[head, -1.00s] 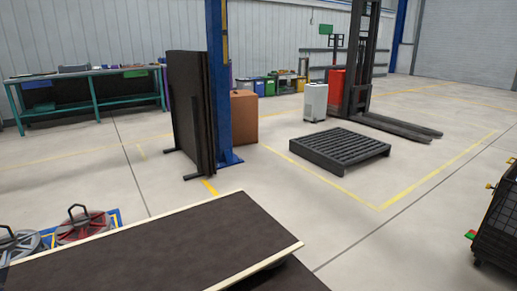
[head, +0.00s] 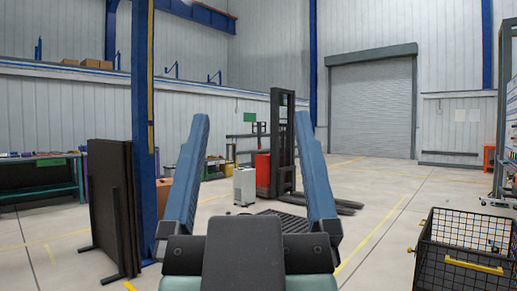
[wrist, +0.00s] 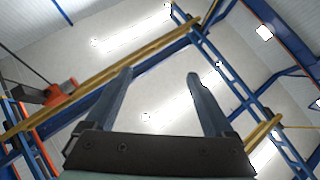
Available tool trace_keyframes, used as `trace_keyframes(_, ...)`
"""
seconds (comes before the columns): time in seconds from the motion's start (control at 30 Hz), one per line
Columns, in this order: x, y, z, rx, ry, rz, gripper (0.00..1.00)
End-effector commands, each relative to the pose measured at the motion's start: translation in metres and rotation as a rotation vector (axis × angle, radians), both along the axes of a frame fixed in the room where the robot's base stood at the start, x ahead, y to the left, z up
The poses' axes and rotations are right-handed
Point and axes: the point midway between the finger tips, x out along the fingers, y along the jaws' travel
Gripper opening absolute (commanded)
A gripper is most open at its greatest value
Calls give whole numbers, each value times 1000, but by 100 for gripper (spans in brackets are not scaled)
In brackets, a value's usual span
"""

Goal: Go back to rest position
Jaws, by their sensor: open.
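My gripper (head: 252,140) stands raised in front of the head camera, its two blue fingers spread wide apart with nothing between them. The wrist view also shows my gripper (wrist: 160,85) open and empty, its fingers pointing up toward the ceiling.
A black mesh cart (head: 465,250) with yellow handles stands at the lower right. A dark panel (head: 108,210) and a blue post (head: 145,130) stand at the left. A forklift (head: 283,150) and a dark pallet (head: 285,220) are behind my gripper. A yellow overhead beam (wrist: 110,72) crosses the wrist view.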

Motion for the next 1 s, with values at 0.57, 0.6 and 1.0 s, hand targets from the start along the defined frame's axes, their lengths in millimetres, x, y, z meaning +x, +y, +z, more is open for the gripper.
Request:
trace_keyframes(0.57, -15, -7, 29, 28, -59, 11, 88)
trace_keyframes(0.6, -15, -7, 36, 28, -59, 11, 88)
trace_keyframes(1.0, -15, -7, 151, 27, -58, 11, 88)
